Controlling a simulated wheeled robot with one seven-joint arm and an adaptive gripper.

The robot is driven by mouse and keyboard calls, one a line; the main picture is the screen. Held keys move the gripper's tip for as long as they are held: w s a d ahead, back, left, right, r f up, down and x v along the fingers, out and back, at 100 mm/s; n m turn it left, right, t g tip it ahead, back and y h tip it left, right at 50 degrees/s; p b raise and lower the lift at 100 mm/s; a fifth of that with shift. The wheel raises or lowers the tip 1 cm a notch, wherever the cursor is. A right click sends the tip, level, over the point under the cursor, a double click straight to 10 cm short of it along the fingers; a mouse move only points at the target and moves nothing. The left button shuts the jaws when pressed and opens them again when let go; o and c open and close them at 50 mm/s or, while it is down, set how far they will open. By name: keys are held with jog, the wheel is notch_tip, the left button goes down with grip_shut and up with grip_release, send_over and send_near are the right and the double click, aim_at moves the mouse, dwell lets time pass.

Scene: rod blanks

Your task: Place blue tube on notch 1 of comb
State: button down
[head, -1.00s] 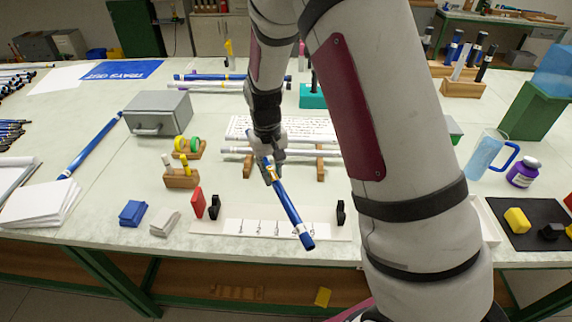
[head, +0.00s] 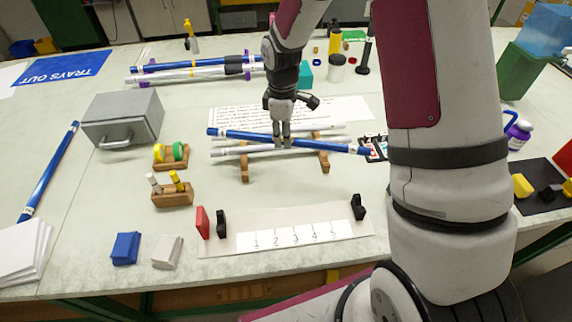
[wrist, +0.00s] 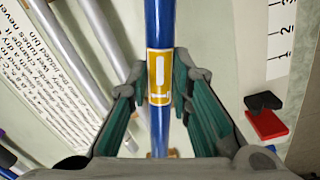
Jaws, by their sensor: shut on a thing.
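My gripper (head: 283,142) is shut on a blue tube (head: 325,145). The tube lies roughly left to right in the head view, over the pale rods on the wooden rack; I cannot tell whether it touches them. In the wrist view, the tube (wrist: 158,25) passes between the fingers, with a gold label with a white bar at the grip. A white strip numbered 1 to 5 (head: 294,236) lies on a pale board nearer the front edge, with a black upright at each end (head: 221,223) (head: 358,207). The comb's notches cannot be made out.
Pale rods (head: 235,152) rest on wooden supports (head: 324,161) under the tube. A grey box (head: 122,117), a small wooden holder (head: 173,194) and a red block (head: 203,222) stand left. Another blue tube (head: 48,172) lies far left. Table between rack and numbered board is clear.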

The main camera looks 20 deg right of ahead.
jog(key=n, duration=0.3)
jog(key=shift+w+r, duration=0.15)
jog(key=shift+r, duration=0.15)
jog(key=shift+f+n, duration=0.15)
jog(key=shift+n, duration=0.15)
notch_tip(320, 180, down, 10)
jog(key=shift+r+p, duration=0.15)
jog(key=shift+p, duration=0.45)
jog(key=shift+f, duration=0.2)
jog(key=c, duration=1.6)
grip_release()
jog(key=shift+o, duration=0.8)
jog(key=shift+r, duration=0.1)
